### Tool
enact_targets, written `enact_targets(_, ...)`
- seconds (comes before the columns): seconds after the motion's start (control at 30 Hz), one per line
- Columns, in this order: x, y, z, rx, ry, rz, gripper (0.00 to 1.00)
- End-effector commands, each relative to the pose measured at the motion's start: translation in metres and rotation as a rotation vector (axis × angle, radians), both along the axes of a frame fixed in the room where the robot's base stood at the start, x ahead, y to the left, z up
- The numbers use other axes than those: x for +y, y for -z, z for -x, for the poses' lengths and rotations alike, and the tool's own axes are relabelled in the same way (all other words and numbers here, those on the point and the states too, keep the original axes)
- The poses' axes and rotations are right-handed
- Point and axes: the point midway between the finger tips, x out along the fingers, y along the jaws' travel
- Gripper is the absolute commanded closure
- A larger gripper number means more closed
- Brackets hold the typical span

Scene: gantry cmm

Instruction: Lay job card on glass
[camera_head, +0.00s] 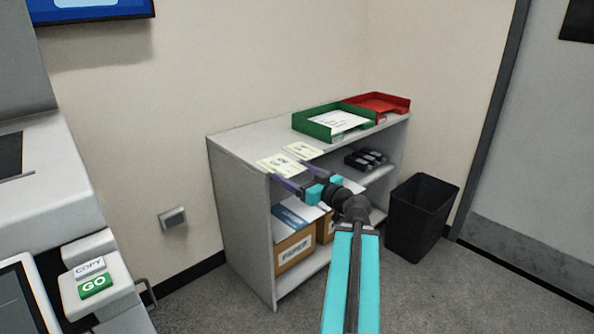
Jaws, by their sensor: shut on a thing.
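A pale job card (279,164) with dark print is at the front edge of the shelf unit's top. My gripper (282,180) reaches it from the front right and is shut on its near edge. A second pale card (303,150) lies just behind it on the top. At the far left is a white copier (50,190), with a dark flat panel (10,155) on top that may be the glass; the frame cuts it off. A grey part, perhaps a raised lid, stands above it.
A green tray (303,127) with papers and a red tray (397,101) stand on the shelf unit (240,220). Below are boxes (294,254) and dark items. A black bin (420,220) stands right. Copier buttons read COPY (90,267) and GO (95,285). Carpet is clear between copier and shelf.

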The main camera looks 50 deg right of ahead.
Motion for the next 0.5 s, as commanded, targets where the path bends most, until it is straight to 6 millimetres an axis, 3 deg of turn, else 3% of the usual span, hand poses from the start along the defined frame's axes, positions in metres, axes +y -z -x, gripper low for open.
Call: enact_targets(0.5, 0.006, 0.0033, 0.009, -0.001, -0.01, 0.002, 0.43)
